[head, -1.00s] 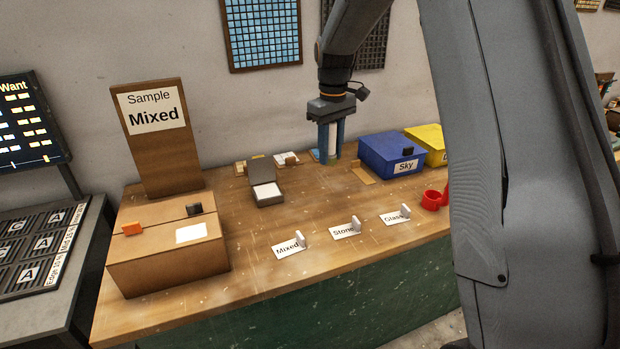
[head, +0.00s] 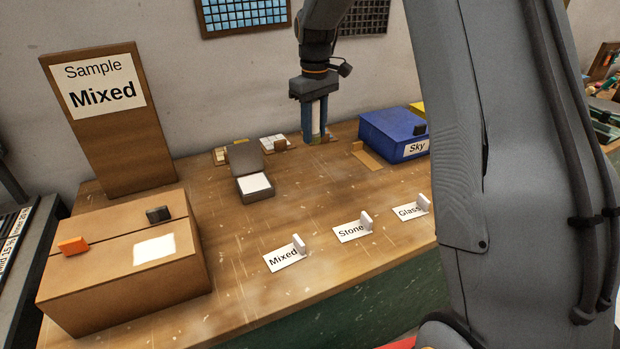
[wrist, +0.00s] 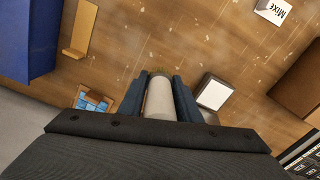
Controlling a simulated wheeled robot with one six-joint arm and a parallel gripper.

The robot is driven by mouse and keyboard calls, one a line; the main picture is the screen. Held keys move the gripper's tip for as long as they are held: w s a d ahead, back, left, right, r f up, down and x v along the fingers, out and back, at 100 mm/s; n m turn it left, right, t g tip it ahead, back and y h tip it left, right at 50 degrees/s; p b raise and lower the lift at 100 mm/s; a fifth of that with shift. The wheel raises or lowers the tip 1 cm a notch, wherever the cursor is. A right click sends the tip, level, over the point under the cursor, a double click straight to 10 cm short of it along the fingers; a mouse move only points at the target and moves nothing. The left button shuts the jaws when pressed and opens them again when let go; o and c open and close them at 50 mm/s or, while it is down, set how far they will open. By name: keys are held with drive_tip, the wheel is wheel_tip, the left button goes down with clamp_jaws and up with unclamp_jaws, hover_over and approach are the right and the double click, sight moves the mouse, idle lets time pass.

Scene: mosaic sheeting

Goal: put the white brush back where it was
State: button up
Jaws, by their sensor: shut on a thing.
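The white brush (head: 316,119) is upright between the two blue fingers of my gripper (head: 314,138), which is shut on it. In the wrist view the brush's pale handle (wrist: 160,99) lies between the fingers, with yellowish bristles at its far end. My gripper is near the back of the wooden table (head: 330,195), left of the blue Sky box (head: 385,130) and right of the open grey box with a white pad (head: 255,184). I cannot tell whether the bristles touch the table. The brush's former place is not marked in these views.
A brown bracket (head: 374,156) lies before the Sky box. Small sample trays (head: 272,143) stand along the back, and a blue-tiled one (wrist: 92,103) is close by the gripper. Mixed, Stone (head: 352,230) and Glass cards stand in front. A cardboard box (head: 125,255) fills the left.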

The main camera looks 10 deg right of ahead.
drive_tip(key=shift+w+f+b, duration=0.35)
drive_tip(key=shift+f+b, duration=0.05)
drive_tip(key=shift+f, duration=0.25)
drive_tip(key=shift+w+f+b, duration=0.35)
drive_tip(key=shift+f, duration=0.25)
wheel_tip(320, 180, down, 10)
drive_tip(key=shift+r+p, duration=0.15)
drive_tip(key=shift+p, duration=1.05)
drive_tip(key=o, duration=1.1)
drive_tip(key=shift+o, duration=0.2)
wheel_tip(320, 180, up, 12)
drive_tip(key=b, duration=0.3)
drive_tip(key=shift+s, duration=0.4)
drive_tip(key=s+f+m, duration=0.2)
drive_tip(key=s+f, duration=0.1)
drive_tip(key=s, duration=0.7)
drive_tip(key=s+f+m, duration=0.2)
drive_tip(key=s+f, duration=0.1)
drive_tip(key=s, duration=0.7)
drive_tip(key=s+f+m, duration=0.1)
drive_tip(key=s+f, duration=0.2)
drive_tip(key=s, duration=0.7)
drive_tip(key=shift+a+m+t, duration=0.1)
drive_tip(key=shift+m+t, duration=0.2)
drive_tip(key=shift+m, duration=0.1)
